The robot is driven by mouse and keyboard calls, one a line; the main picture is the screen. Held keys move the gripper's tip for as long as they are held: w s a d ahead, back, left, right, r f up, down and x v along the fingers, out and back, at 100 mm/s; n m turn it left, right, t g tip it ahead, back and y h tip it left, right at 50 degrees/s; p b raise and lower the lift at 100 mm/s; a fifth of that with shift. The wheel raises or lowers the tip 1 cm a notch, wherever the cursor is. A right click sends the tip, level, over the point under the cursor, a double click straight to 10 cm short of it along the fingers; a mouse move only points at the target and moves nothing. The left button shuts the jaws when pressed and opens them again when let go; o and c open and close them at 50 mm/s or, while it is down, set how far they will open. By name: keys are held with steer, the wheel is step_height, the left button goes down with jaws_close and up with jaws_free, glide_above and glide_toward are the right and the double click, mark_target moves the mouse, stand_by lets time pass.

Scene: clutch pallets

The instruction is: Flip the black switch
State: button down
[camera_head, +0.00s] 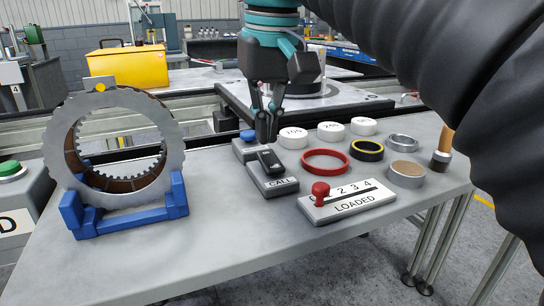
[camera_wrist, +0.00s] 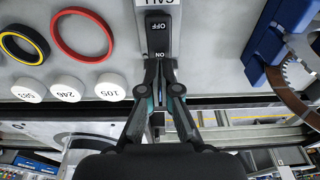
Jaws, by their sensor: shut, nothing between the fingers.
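The black switch (camera_head: 270,161) is a rocker on a grey box marked CALL (camera_head: 278,185), on the table. In the wrist view the black switch (camera_wrist: 158,36) shows OFF on its body and ON at the end nearest my gripper. My gripper (camera_head: 265,138) points down at the far end of the switch, its fingers shut and empty. In the wrist view my gripper (camera_wrist: 160,66) has its tips together at the ON end, partly covering it. I cannot tell whether the tips touch the switch.
A blue button (camera_head: 248,135) is close behind my gripper. White round weights (camera_head: 293,138), a red ring (camera_head: 325,161) and a LOADED counter with a red knob (camera_head: 320,190) stand to the right. A toothed metal ring (camera_head: 175,150) sits in a blue cradle (camera_head: 140,215) at left.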

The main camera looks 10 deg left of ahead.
mark_target(266, 154)
steer(key=shift+f+b, duration=0.85)
steer(key=shift+f, duration=0.35)
stand_by(0.7)
step_height(266, 154, up, 3)
steer(key=p, duration=0.3)
steer(key=shift+f, duration=0.15)
steer(key=shift+r, duration=2.2)
